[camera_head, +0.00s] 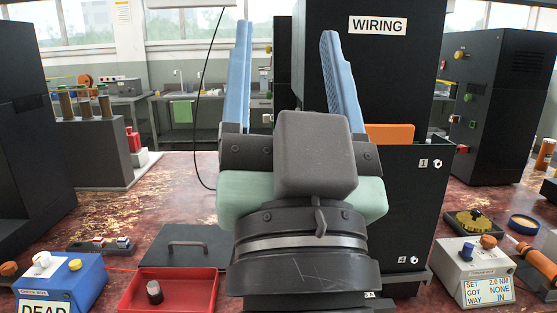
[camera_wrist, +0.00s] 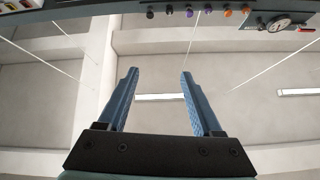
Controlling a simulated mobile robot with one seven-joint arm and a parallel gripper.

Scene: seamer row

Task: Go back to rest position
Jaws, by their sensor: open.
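My gripper (camera_head: 287,75) stands upright in the middle of the head view, with its two blue fingers pointing up and spread wide apart. Nothing is between the fingers. In the wrist view my gripper (camera_wrist: 156,95) is also open and empty, with the pale ceiling and its light strips behind it. My arm hides part of the black wiring cabinet (camera_head: 400,75) and the middle of the table.
A red tray (camera_head: 190,290) holding a dark knob lies at the front left, beside a blue box (camera_head: 75,285) marked DEAD. A white box (camera_head: 475,270) with a display stands at the right. Dark cabinets (camera_head: 500,105) flank the worn red table (camera_head: 165,200).

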